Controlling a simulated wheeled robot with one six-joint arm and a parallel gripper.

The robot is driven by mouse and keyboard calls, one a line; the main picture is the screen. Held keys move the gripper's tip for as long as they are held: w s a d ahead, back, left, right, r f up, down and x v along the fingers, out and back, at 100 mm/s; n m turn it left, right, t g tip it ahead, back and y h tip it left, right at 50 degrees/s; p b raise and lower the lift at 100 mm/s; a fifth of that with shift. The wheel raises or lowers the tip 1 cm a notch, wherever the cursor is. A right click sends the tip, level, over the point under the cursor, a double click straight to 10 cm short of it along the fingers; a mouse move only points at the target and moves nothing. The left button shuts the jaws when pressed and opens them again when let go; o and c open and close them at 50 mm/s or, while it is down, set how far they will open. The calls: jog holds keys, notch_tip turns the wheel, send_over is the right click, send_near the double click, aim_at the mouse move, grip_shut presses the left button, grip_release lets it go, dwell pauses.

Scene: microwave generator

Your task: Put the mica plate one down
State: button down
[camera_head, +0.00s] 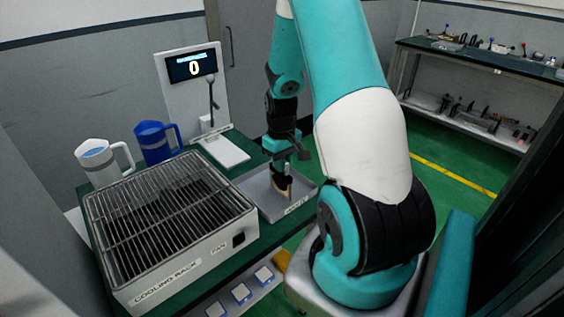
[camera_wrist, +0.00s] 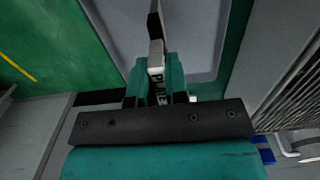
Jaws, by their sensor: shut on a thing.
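My gripper (camera_head: 281,180) points down over the shallow grey tray (camera_head: 256,196) on the green table. It is shut on a small thin piece that I take to be the mica plate (camera_wrist: 156,52). In the wrist view the plate is seen nearly edge-on, with a pale part and a dark end, held between the fingers. The grey tray (camera_wrist: 203,40) lies beneath and around it in that view. In the head view the fingers hide much of the plate, and I cannot tell whether it touches the tray floor.
A cooling rack (camera_head: 165,220) with a wire grid stands left of the tray. A white jug (camera_head: 97,160), a blue jug (camera_head: 154,143) and a stand with a screen (camera_head: 192,68) are behind. Small blue-and-white pads (camera_head: 241,292) lie at the front. A shelf (camera_head: 470,62) stands far right.

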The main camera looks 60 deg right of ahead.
jog(key=shift+f, duration=0.2)
jog(key=shift+f+b, duration=0.25)
jog(key=shift+b, duration=0.05)
jog(key=c, duration=1.1)
grip_release()
jog(key=shift+r, duration=0.2)
